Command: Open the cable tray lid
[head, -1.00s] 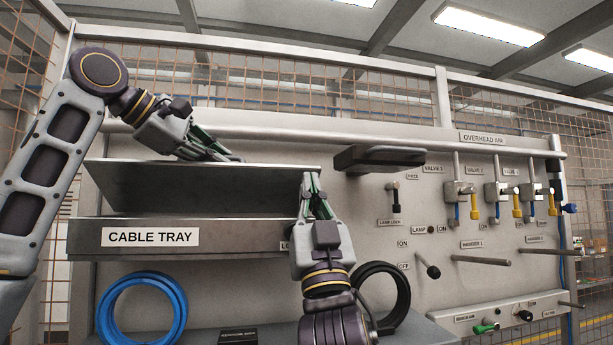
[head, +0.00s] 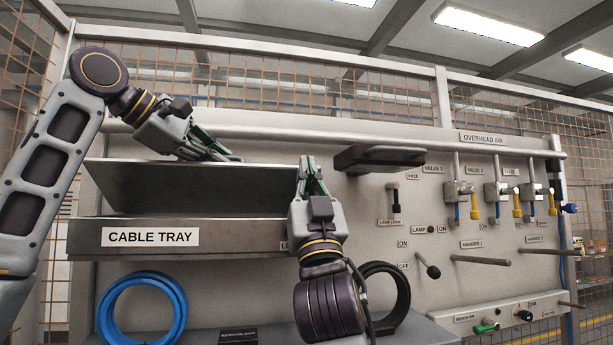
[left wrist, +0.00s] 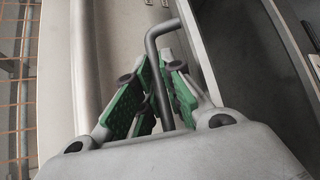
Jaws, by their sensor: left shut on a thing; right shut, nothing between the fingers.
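The cable tray (head: 270,237) is a grey metal box with a "CABLE TRAY" label on its front. Its lid (head: 200,188) stands raised and tilted above the tray, with a dark gap under it. My left gripper (head: 236,158) is at the lid's upper edge. In the left wrist view its green-padded fingers (left wrist: 160,90) are shut on a dark bent handle bar (left wrist: 155,62) beside the lid. My right gripper (head: 307,162) points up in front of the lid's right end, shut and empty; I cannot tell whether it touches the lid.
A blue hose coil (head: 112,312) and a black coil (head: 402,300) are below the tray. A dark lamp housing (head: 380,158) juts out right of the lid. Valves (head: 460,190) and hanger rods (head: 482,260) stick out further right. Wire mesh stands behind.

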